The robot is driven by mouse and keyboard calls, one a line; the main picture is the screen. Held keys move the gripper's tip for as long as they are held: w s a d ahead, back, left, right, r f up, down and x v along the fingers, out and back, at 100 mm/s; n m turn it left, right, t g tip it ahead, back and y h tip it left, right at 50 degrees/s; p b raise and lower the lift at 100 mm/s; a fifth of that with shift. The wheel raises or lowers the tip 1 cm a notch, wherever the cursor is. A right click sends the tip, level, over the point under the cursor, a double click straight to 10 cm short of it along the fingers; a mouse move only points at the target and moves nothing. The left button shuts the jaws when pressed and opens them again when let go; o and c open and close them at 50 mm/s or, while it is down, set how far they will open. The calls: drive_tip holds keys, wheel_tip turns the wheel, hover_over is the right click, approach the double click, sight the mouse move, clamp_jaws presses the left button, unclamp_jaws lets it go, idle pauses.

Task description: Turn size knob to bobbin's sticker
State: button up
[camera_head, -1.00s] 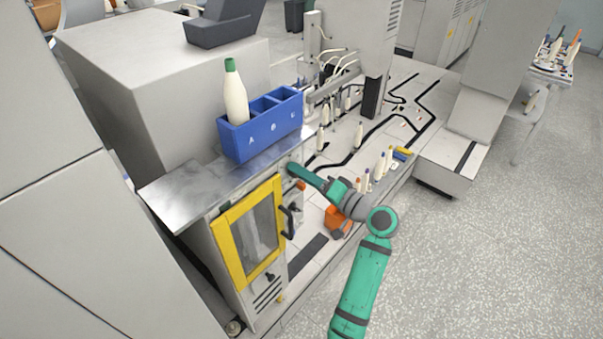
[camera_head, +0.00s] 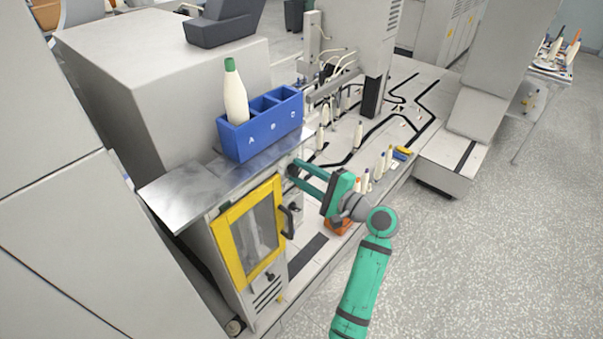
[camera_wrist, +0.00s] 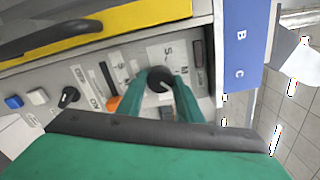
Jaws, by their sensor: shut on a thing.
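The size knob (camera_wrist: 160,80) is a dark round dial on the grey panel in the wrist view, with letters including S and M printed around it. My gripper (camera_wrist: 160,88) has its two green fingers shut on the knob, one on each side. Which letter the knob points to is too small to tell. In the head view my gripper (camera_head: 294,170) reaches the cabinet's right face, and the knob is hidden there. The white bobbin (camera_head: 235,98) with a green top stands upright in the left compartment, marked A, of the blue tray (camera_head: 245,147). No sticker on it can be made out.
The tray stands on a metal cabinet top (camera_head: 185,192). A yellow-framed door (camera_head: 222,235) with a dark handle is below. In the wrist view, a smaller black knob (camera_wrist: 68,97), an orange button (camera_wrist: 113,104) and a blue button (camera_wrist: 14,101) lie left of the size knob.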

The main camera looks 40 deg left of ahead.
drive_tip(key=shift+m, duration=1.1)
drive_tip(key=o, duration=1)
drive_tip(key=shift+o, duration=0.2)
drive_tip(key=d, duration=1.1)
drive_tip(key=shift+s, duration=0.45)
